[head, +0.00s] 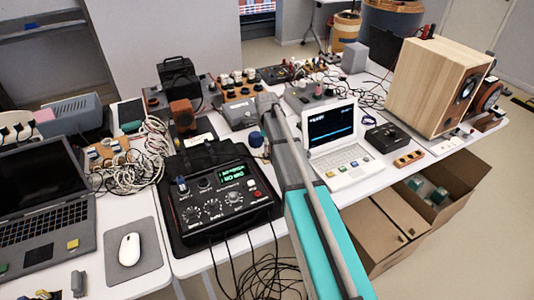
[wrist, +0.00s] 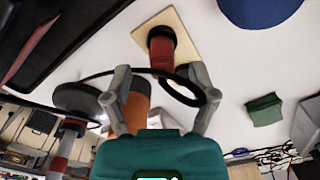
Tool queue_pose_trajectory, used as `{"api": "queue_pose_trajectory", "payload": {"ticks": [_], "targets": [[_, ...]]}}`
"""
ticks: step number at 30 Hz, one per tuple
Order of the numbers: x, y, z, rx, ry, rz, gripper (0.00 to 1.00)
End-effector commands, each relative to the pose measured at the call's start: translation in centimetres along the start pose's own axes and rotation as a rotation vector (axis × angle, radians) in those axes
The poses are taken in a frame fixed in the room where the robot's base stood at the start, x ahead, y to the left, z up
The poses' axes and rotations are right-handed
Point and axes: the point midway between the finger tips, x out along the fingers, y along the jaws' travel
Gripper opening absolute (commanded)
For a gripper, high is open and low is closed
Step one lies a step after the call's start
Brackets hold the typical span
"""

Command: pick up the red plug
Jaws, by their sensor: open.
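A dark red cylindrical plug (wrist: 162,54) with black ends shows in the wrist view, against a beige plate (wrist: 185,37) on the white table. I cannot pick it out surely in the head view. My gripper (wrist: 158,86) has its two grey fingers spread apart, with the plug beyond the gap between them and not held. A thin black ring or cable loop (wrist: 120,72) crosses in front of the plug. An orange cylinder (wrist: 136,105) shows close by the left finger. In the head view my arm's far end is among the devices, and the fingers cannot be made out.
A black control box (head: 219,196) and a white laptop (head: 340,140) flank my arm. Tangled white cables (head: 135,160) lie to the left. A wooden speaker (head: 435,85) stands at right. In the wrist view a green block (wrist: 264,109) lies right, with bare table around it.

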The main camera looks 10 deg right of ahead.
Motion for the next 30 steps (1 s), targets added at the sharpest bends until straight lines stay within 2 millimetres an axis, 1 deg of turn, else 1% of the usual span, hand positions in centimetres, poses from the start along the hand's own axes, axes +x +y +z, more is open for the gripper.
{"api": "queue_pose_trajectory", "payload": {"ticks": [1, 12, 17, 30], "targets": [[0.9, -0.1, -0.1, 0.000, 0.000, 0.000, 0.74], [3.4, -0.2, -0.2, 0.000, 0.000, 0.000, 0.74], [3.8, -0.2, -0.2, 0.000, 0.000, 0.000, 0.74], [3.7, -0.2, -0.2, 0.000, 0.000, 0.000, 0.74]]}}
